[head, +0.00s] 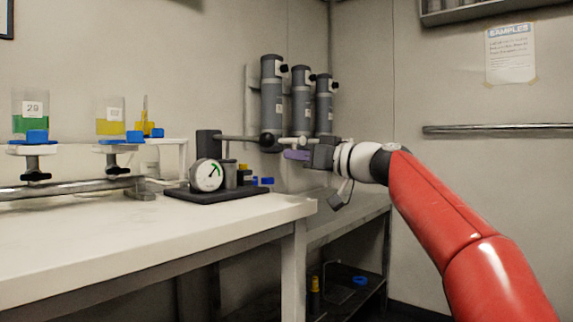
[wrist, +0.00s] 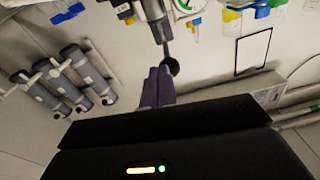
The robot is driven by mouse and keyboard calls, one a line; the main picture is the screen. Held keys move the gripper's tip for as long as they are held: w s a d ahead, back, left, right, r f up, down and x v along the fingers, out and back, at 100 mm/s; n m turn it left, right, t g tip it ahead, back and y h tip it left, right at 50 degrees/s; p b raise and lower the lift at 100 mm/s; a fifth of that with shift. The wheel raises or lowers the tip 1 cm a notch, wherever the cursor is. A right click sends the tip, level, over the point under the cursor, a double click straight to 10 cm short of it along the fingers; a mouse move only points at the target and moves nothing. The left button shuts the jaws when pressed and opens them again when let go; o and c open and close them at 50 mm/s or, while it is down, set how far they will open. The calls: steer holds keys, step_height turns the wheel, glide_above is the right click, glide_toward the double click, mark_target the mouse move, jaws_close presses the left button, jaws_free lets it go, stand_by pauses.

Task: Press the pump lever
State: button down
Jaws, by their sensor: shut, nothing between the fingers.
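The pump stands on a black base (head: 218,195) at the right end of the white bench, with a round white dial gauge (head: 206,175). Its grey lever (head: 238,138) sticks out to the right, roughly level, and ends in a black ball knob (head: 267,140). In the wrist view the knob (wrist: 172,67) shows close beside the fingertips. My gripper (head: 287,155) is shut and empty, its purple fingers just right of the knob and slightly lower in the head view. Its fingers (wrist: 158,72) point towards the lever in the wrist view. I cannot tell whether they touch the knob.
Several grey cylinders (head: 271,100) hang on the wall behind my gripper. Beakers of green (head: 30,122) and yellow liquid (head: 109,127) stand on a rack at the left. The white bench top (head: 120,225) is clear in front. A lower shelf (head: 350,280) lies beneath my arm.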

steer(key=f+b+v, duration=0.1)
steer(key=b+v, duration=0.1)
steer(key=v, duration=0.4)
steer(key=shift+s+d, duration=0.15)
steer(key=shift+s, duration=0.05)
steer(key=s+a+f+m+g+h, duration=0.1)
steer(key=s+a+f+m+h, duration=0.2)
steer(key=f, duration=0.5)
steer(key=s+a+f+m+g+h, duration=0.15)
steer(key=s+f+h, duration=0.25)
steer(key=f, duration=0.5)
steer(key=s+d+f+m+g+h, duration=0.1)
steer(key=s+d+f+m+h, duration=0.15)
steer(key=s+d+f, duration=0.45)
steer(key=s+d+f+m+g+h, duration=0.1)
steer(key=s+d+f+h, duration=0.15)
steer(key=s+f, duration=0.8)
steer(key=s+d+f+m+g+h, duration=0.1)
steer(key=s+d+f+h, duration=0.25)
steer(key=s+f, duration=0.45)
step_height(320, 180, up, 11)
steer(key=d+p, duration=0.1)
steer(key=p, duration=1.1)
steer(key=shift+w+f+m, duration=0.15)
steer(key=shift+f+m, duration=0.05)
steer(key=shift+m, duration=0.1)
